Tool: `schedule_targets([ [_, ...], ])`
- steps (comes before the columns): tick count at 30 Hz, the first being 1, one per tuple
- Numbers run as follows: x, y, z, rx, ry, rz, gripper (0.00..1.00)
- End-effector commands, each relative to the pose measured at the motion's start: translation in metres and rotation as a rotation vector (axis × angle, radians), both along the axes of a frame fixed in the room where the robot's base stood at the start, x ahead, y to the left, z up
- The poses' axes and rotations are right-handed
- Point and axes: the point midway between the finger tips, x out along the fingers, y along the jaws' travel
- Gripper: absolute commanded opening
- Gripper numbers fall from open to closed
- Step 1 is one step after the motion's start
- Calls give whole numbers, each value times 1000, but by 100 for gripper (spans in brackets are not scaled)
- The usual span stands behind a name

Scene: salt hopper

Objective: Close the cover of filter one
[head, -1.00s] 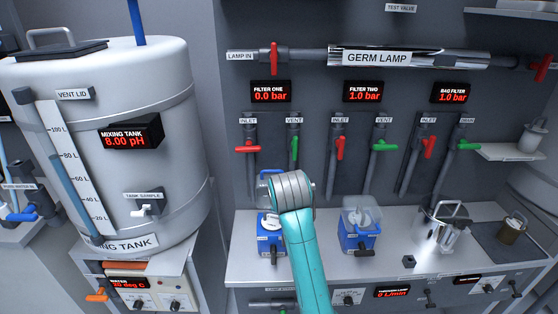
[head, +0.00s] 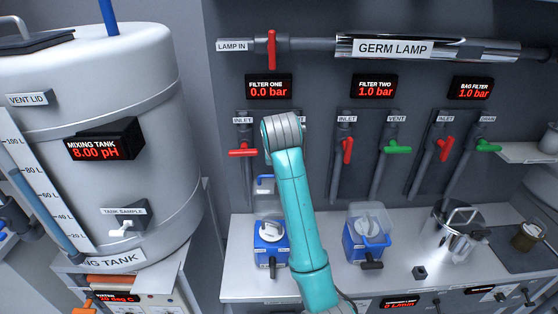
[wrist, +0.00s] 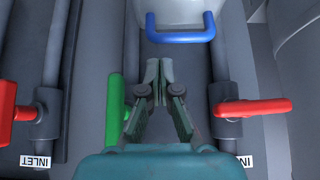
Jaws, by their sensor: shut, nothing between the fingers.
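Filter one (head: 269,256) is a blue housing with a white top part on the bench, left of my arm. Its clear cover (head: 266,206) stands raised above the back of the housing, with a blue handle (head: 265,178) at its upper edge. In the wrist view, which looks upside down, the blue handle (wrist: 180,36) lies at the top, just beyond my gripper (wrist: 158,62). The fingers are shut and empty, apart from the handle as far as I can tell. In the head view my arm hides the gripper and part of the cover's right side.
Filter one's red inlet valve (wrist: 250,108) is right of the fingers in the wrist view and its green vent valve (wrist: 115,108) close left. Filter two (head: 367,240) stands on the bench to the right. The mixing tank (head: 90,190) bounds the left.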

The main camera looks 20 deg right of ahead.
Motion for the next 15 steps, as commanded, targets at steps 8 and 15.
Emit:
schedule_targets([
  [8,19,-6,-27,0,1,1,0],
  [15,22,-7,-31,0,-1,1,0],
])
